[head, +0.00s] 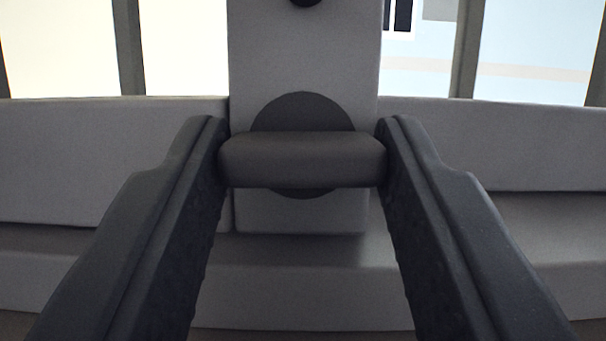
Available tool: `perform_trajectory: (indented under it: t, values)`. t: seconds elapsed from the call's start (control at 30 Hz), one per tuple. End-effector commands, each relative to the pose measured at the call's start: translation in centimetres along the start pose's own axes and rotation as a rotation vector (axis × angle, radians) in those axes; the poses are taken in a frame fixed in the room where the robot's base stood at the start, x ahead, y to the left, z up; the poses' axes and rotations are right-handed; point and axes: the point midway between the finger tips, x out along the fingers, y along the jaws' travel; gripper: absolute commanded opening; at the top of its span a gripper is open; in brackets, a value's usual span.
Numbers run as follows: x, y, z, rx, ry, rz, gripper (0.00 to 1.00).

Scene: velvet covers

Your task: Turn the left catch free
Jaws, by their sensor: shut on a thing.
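A dark grey catch (302,158) sits in the middle of the head view. It is a bar lying level across a round dark disc (303,107) on a pale grey upright plate (300,65). My gripper (303,150) has one finger at each end of the bar and is shut on it. The fingers hide the bar's two ends. I cannot tell from this view alone whether it is the left catch.
Pale grey ledges (110,160) run to the left and right behind the fingers, with another ledge (300,280) below. A dark round knob (305,2) is cut off at the top edge. Dark upright posts (129,45) stand before bright panes.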

Motion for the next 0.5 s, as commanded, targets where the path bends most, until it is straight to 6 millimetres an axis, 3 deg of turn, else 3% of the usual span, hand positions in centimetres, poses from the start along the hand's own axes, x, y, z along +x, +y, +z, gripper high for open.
perform_trajectory:
  t: [0.4, 0.43, 0.5]
  values:
    - [-0.05, -0.04, 0.0, 0.034, 0.001, 0.014, 0.15]
    - [-0.05, -0.04, 0.0, 0.034, 0.001, 0.014, 0.47]
    - [-0.04, -0.03, 0.0, 0.033, 0.001, 0.014, 0.6]
